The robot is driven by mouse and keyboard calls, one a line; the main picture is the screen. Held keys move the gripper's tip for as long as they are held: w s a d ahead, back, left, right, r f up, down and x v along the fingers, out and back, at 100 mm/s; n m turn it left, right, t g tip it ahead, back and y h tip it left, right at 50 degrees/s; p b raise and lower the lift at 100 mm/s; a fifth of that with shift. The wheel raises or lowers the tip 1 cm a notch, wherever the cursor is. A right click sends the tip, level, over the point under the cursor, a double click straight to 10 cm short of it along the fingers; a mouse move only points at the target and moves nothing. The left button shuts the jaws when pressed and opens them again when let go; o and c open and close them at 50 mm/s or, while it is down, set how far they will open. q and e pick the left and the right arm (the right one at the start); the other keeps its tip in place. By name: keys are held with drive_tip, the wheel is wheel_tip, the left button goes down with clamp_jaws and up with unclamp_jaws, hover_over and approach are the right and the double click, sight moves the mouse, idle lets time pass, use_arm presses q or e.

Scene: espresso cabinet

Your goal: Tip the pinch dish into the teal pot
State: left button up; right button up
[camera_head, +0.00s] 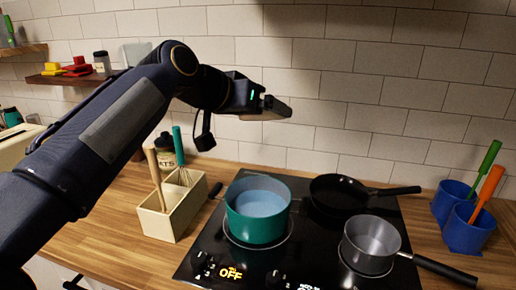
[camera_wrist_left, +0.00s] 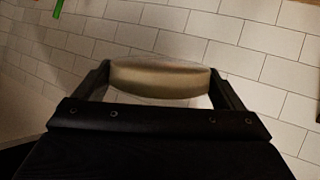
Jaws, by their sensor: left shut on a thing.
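The pinch dish (camera_head: 277,110) is a small tan-brown dish held in my left gripper (camera_head: 268,102), in the air above and behind the teal pot. In the left wrist view the dish (camera_wrist_left: 160,82) sits between the two fingers, which press on its sides. I see its outer side there; its inside and any contents are hidden. The teal pot (camera_head: 245,226) stands on the cooktop, open at the top, with a pale blue-grey inside. The dish is well above the pot rim and apart from it. My right gripper is not in view.
The black cooktop (camera_head: 200,250) also bears a black frying pan (camera_head: 340,192) and a grey saucepan (camera_head: 370,247). A cream utensil box (camera_head: 170,215) stands left of the pot. Blue cups (camera_head: 466,230) with utensils stand at right. The tiled wall (camera_head: 360,80) is close behind.

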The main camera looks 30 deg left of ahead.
use_arm(q)
wheel_tip(320, 180, down, 11)
drive_tip(key=n+g+b, duration=0.1)
drive_tip(key=b, duration=0.3)
drive_tip(key=shift+w+a+g+h, duration=0.2)
drive_tip(key=shift+w+g+h, duration=0.1)
drive_tip(key=shift+r, duration=0.1)
idle(0.4)
